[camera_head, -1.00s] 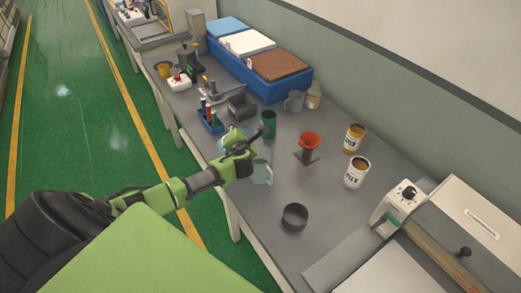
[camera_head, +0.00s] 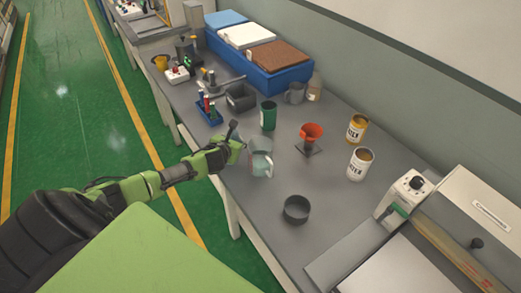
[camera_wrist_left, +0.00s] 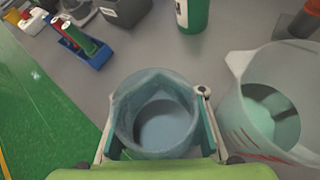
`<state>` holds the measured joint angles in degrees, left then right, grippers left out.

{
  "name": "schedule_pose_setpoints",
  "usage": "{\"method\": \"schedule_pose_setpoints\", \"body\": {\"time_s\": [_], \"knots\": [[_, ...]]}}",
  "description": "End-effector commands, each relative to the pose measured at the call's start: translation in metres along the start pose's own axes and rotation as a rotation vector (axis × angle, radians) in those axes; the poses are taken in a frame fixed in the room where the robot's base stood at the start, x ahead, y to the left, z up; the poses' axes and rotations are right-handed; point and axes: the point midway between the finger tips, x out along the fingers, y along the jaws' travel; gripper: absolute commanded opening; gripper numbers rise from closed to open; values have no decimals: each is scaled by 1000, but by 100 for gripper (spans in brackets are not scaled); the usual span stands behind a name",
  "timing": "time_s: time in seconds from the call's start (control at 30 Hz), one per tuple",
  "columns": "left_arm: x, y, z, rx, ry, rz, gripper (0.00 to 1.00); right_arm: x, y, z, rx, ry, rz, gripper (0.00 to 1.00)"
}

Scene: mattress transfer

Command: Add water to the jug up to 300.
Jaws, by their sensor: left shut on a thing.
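The clear jug (camera_head: 260,158) stands upright on the grey bench, with pale green-blue water in its lower part. In the left wrist view the jug (camera_wrist_left: 278,112) shows red marks on its wall, too blurred to read. My left gripper (camera_head: 233,148) is just left of the jug in the head view. It is shut on a translucent bluish cup (camera_wrist_left: 157,112), held roughly upright and apart from the jug. The cup's content cannot be told clearly. In the head view the cup is mostly hidden by the gripper. My right gripper is not in view.
Two tins (camera_head: 360,163) are to the right. The bench's front edge is near.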

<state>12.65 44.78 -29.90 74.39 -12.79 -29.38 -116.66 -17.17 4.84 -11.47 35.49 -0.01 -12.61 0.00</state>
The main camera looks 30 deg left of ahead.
Motion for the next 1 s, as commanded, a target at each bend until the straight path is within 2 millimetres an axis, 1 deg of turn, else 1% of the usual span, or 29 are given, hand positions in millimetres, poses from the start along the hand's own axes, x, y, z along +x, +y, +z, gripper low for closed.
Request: {"method": "schedule_pose_setpoints", "body": {"time_s": [0.03, 0.23, 0.33, 0.47, 0.57, 0.7, 1.0], "knots": [[0, 4, 2, -32, -4, -16, 0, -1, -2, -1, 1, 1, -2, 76], [1, 4, -1, -122, -8, -68, 0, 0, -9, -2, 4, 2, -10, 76], [-1, 5, 2, -138, -10, -78, 0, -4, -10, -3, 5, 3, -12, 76], [-8, 8, 16, -145, -11, -81, 0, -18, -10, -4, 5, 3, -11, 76], [-16, 10, 28, -143, -11, -81, 0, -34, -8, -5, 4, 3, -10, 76], [-24, 12, 42, -143, -12, -82, 0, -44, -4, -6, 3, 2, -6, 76], [-24, 12, 41, -143, -11, -81, 0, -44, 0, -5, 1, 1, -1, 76]]}}
